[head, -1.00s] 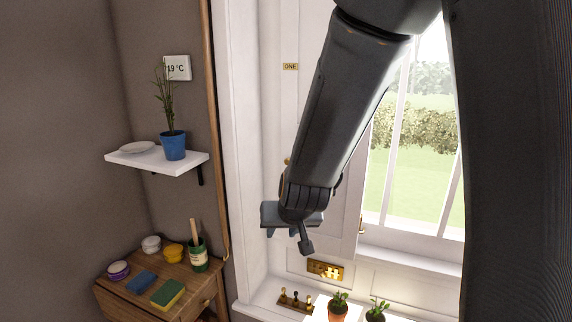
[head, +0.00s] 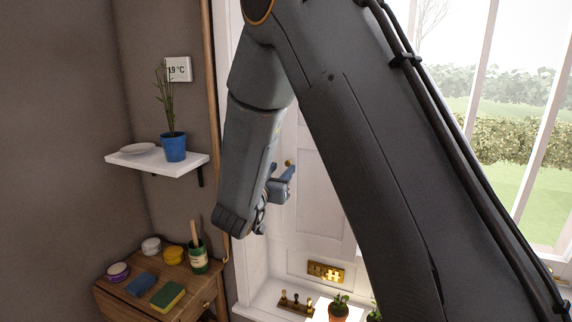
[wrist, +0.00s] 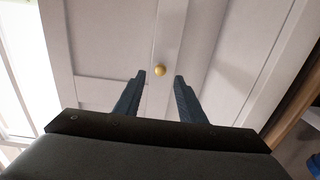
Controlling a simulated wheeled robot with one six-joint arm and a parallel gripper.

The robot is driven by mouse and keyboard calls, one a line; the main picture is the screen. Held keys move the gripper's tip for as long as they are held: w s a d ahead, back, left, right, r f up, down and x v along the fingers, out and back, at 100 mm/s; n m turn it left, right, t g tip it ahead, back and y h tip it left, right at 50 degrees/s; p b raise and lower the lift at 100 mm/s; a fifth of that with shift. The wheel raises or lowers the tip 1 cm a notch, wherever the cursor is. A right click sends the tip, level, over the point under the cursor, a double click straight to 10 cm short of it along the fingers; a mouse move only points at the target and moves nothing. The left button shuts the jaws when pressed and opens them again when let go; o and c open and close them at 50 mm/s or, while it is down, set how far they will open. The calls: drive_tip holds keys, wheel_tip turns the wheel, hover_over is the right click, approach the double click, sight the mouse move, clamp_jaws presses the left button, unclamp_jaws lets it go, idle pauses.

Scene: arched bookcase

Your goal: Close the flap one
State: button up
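White panelled shutter leaves (head: 318,195) stand to the left of the window; they show from below in the wrist view (wrist: 110,92). A small round brass knob (head: 289,162) sits on a narrow upright strip of the panelling. The ONE plate is hidden behind my arm, and I cannot tell exactly where flap one's edges run. My gripper (head: 290,180) is in front of the panelling, just below the knob. In the wrist view my gripper (wrist: 160,77) is open and empty, with the knob (wrist: 159,70) beyond and between its fingertips, apparently not touched.
The sill below holds a brass-pegged rack (head: 296,303) and a potted plant (head: 339,306). A brass plate (head: 325,271) is above them. At left are a wall shelf (head: 140,160) with a blue pot (head: 173,147) and a wooden table (head: 190,278) with sponges and jars.

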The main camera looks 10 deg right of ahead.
sight(288, 163)
drive_tip(key=shift+p+x, duration=0.55)
drive_tip(key=shift+x, duration=1.8)
clamp_jaws()
